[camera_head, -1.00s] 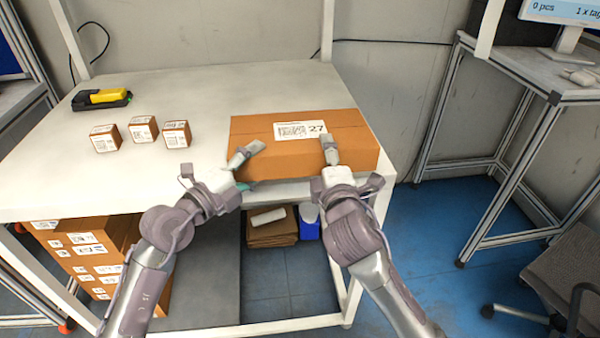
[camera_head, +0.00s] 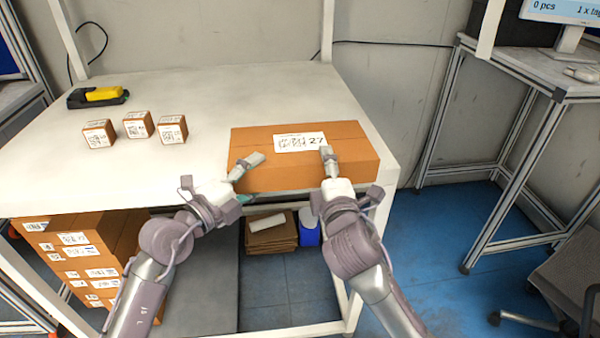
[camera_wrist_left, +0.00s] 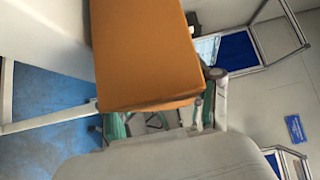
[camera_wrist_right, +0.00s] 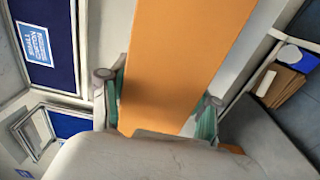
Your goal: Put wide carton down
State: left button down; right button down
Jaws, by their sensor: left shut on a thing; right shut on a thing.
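The wide carton (camera_head: 293,170) is an orange-brown box with a white label marked 27 on top. It is over the front right part of the white table (camera_head: 220,95), near the front edge. I cannot tell whether its underside touches the table. My left gripper (camera_head: 246,175) is shut on its front edge, left part, and my right gripper (camera_head: 329,168) is shut on the front edge further right. One finger of each lies on top; the lower fingers are mostly hidden in the head view. The carton (camera_wrist_left: 143,50) also shows between the fingers in the left wrist view, and in the right wrist view (camera_wrist_right: 180,60).
Several small cartons, one of them (camera_head: 138,126), stand at the table's left, with a yellow and black scanner (camera_head: 98,97) behind. The table's middle and back are clear. Larger cartons (camera_head: 80,255) are stacked below. Another table (camera_head: 520,62) stands right.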

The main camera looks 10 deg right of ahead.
pick_arm(q)
jog(key=shift+s+d+f, duration=0.15)
jog(key=shift+d+f, duration=0.05)
jog(key=shift+f, duration=0.2)
pick_arm(e)
jog(key=shift+a+f, duration=0.25)
jog(key=shift+f, duration=0.1)
pick_arm(q)
jog(key=shift+c, duration=1.2)
grip_release()
pick_arm(e)
jog(key=shift+c, duration=1.2)
grip_release()
jog(key=shift+w+d, duration=0.1)
pick_arm(q)
jog(key=shift+a, duration=0.15)
jog(key=shift+a, duration=0.1)
pick_arm(e)
jog(key=shift+d, duration=0.1)
